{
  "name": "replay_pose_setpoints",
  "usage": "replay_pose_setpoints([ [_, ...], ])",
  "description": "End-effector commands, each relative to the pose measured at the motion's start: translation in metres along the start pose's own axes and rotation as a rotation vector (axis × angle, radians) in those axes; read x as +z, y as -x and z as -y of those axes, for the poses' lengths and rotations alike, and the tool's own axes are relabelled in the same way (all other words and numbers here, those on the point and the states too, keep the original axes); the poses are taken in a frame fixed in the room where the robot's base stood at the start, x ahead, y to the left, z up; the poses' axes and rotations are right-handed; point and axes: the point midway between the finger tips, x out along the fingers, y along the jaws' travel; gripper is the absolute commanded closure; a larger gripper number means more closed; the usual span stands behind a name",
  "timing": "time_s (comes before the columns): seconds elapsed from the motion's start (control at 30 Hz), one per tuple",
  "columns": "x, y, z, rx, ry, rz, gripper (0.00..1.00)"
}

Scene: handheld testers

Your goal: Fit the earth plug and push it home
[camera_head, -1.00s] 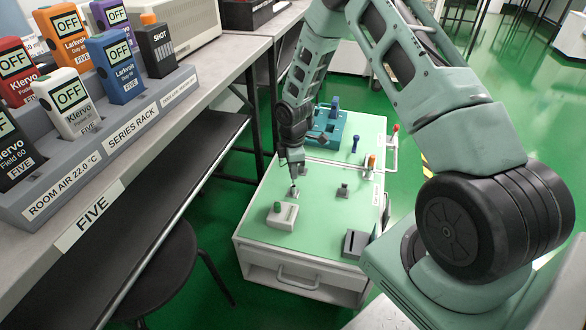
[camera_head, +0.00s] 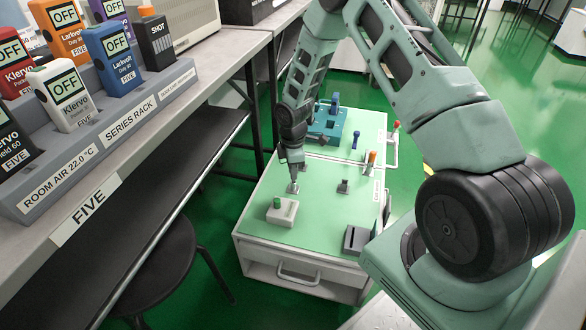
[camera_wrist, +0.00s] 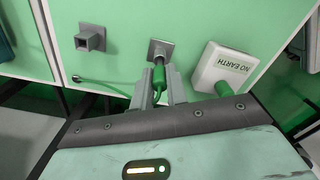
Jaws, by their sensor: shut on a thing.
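My gripper (camera_wrist: 158,92) is shut on the green earth plug (camera_wrist: 159,76), whose tip points at a small grey square socket plate (camera_wrist: 153,45). The tip is at the socket's mouth in the wrist view; how deep it sits I cannot tell. In the head view my gripper (camera_head: 295,175) is just above the same plate (camera_head: 291,189) on the green bench top (camera_head: 317,205); the plug is too small to make out there.
A second grey socket block (camera_wrist: 89,39) stands to the left in the wrist view; it also shows in the head view (camera_head: 343,186). A dark slotted block (camera_head: 356,240) is at the front right. A blue rack (camera_head: 327,125) is behind. Shelves with testers (camera_head: 120,60) are left.

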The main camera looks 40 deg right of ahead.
Motion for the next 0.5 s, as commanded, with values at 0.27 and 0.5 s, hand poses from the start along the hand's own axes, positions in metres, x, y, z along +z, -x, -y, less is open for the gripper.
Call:
replay_pose_setpoints([
  [0.27,0.0,-0.0064,-0.0001,0.0,0.0,0.0,1.0],
  [0.5,0.0,-0.0113,-0.0001,0.0,0.0,0.0,1.0],
])
